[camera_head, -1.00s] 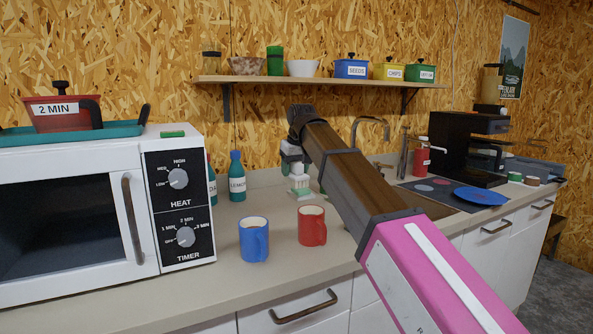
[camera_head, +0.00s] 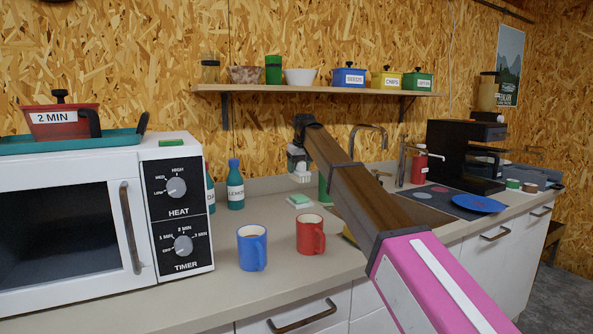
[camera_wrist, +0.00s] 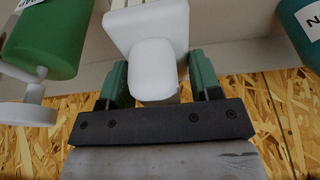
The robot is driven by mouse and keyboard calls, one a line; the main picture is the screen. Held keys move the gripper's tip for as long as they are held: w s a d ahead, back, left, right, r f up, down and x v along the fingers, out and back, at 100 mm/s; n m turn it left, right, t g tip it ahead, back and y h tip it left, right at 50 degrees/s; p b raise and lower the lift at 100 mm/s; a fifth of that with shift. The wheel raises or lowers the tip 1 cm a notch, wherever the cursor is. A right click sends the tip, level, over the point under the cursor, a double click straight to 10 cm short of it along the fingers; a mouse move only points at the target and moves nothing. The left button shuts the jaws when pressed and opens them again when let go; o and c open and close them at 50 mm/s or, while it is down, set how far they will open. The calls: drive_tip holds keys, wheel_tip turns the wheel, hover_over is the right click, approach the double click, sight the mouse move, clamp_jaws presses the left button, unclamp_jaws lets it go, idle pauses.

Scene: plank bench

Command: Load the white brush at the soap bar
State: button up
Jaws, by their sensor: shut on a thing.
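My gripper (camera_head: 298,160) is shut on the white brush (camera_head: 301,178), and the brush hangs below it, above the counter. In the wrist view the white brush (camera_wrist: 158,68) sits between my two green fingers, with its block and pale bristles at the top of the picture. The soap bar cannot be made out in the wrist view.
A blue mug (camera_head: 252,248) and a red mug (camera_head: 311,235) stand in front. A lemon bottle (camera_head: 235,186) stands to the left, near the microwave (camera_head: 70,225). A green bottle (camera_wrist: 45,40) is beside the brush. The sink lies behind my arm.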

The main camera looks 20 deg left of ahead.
sight(299, 181)
drive_tip(key=shift+f, duration=3)
drive_tip(key=shift+f, duration=0.55)
drive_tip(key=shift+w+r, duration=0.1)
drive_tip(key=shift+r, duration=3.45)
drive_tip(key=shift+d, duration=0.1)
